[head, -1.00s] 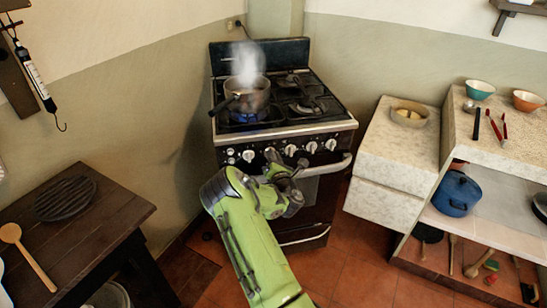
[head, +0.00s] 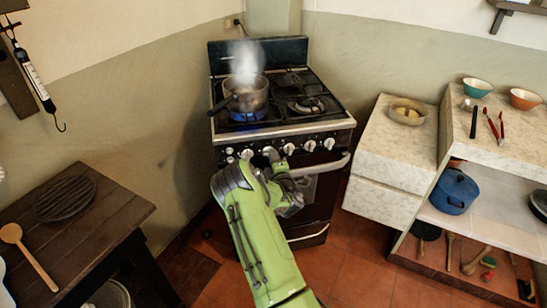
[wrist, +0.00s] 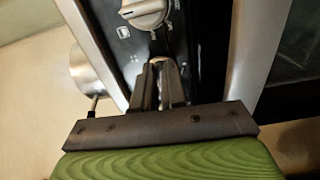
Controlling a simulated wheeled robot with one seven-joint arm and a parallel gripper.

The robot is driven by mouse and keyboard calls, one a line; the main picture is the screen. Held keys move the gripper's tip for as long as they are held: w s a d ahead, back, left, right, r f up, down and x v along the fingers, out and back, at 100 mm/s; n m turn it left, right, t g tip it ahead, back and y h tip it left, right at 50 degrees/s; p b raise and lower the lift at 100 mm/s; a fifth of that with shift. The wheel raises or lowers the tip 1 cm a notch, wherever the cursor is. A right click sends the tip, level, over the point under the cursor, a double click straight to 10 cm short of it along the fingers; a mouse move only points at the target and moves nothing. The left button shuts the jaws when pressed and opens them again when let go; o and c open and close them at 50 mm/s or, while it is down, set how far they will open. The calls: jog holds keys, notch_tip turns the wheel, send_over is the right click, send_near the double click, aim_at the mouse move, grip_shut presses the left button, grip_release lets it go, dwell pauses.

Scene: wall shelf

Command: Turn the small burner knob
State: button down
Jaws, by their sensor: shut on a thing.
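The stove (head: 285,125) stands in the corner with a row of pale knobs on its front panel. My gripper (head: 264,163) is at the left-middle part of that row, partly hidden by my green wrist. In the wrist view, my gripper (wrist: 160,72) is shut on the small burner knob (wrist: 158,62), of which only a pale bit shows between the fingertips. A neighbouring knob (wrist: 146,12) is clear in front of the fingers. A steaming pot (head: 247,97) stands over a lit blue flame (head: 248,114) on the front left burner.
The oven handle (head: 325,167) runs just below the knobs, close to my gripper. The pot's dark handle (head: 221,106) points to the front left. A pale counter (head: 392,150) stands to the right, and a dark wooden table (head: 100,220) to the left.

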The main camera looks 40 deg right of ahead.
jog(key=shift+w+a+f+m+b, duration=0.1)
jog(key=shift+a+f+m+b, duration=0.1)
jog(key=shift+m, duration=2.7)
jog(key=shift+w+a+f+m+b, duration=0.15)
jog(key=shift+f+m, duration=0.1)
jog(key=shift+m, duration=2.65)
jog(key=shift+s+a+f+m+b, duration=0.1)
jog(key=shift+a+f+m, duration=0.1)
jog(key=shift+m, duration=2.7)
jog(key=shift+w, duration=0.1)
jog(key=c, duration=1.2)
grip_release()
jog(key=p+v, duration=0.4)
jog(key=v, duration=1.1)
jog(key=shift+s+a+p, duration=0.1)
jog(key=shift+s+p, duration=0.25)
jog(key=shift+p, duration=0.05)
